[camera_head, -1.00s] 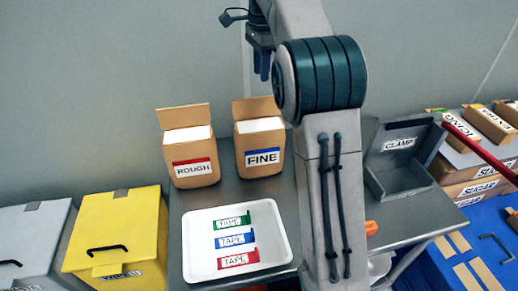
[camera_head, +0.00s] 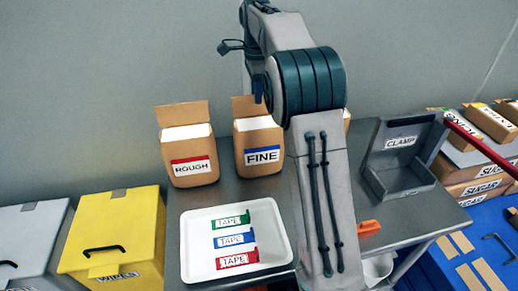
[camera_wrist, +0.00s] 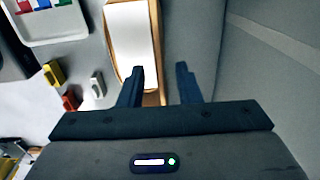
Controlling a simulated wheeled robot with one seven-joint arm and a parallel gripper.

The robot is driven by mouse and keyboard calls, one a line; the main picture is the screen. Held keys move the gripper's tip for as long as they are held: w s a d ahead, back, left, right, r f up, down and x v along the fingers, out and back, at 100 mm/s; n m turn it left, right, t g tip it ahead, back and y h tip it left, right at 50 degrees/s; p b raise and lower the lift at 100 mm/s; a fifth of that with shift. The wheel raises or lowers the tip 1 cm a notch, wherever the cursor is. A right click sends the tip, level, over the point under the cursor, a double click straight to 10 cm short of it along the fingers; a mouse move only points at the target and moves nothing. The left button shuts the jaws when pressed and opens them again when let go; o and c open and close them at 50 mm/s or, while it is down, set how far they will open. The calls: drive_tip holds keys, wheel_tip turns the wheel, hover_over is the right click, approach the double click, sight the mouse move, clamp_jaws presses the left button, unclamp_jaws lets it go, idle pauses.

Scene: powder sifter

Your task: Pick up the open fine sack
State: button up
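The fine sack (camera_head: 257,158) stands upright on the steel table, a tan open bag with a blue-striped FINE label, a raised back flap and a white top. My gripper (camera_head: 259,90) is above and behind it in the head view, apart from it, partly hidden by my arm. In the wrist view my gripper (camera_wrist: 160,78) is open, its two dark fingers apart with nothing held. An open sack with a white top shows beyond the left finger there; its label is not visible.
The rough sack (camera_head: 187,155) stands just left of the fine sack. A white tray (camera_head: 190,250) with tape pieces lies in front. A grey clamp box (camera_head: 400,180) is to the right. A yellow bin (camera_head: 120,225) is at left. A wall rises behind the sacks.

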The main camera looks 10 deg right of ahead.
sight(257, 115)
drive_tip(key=shift+f, duration=2.4)
clamp_jaws()
drive_tip(key=shift+w+r, duration=0.1)
drive_tip(key=shift+r, duration=0.05)
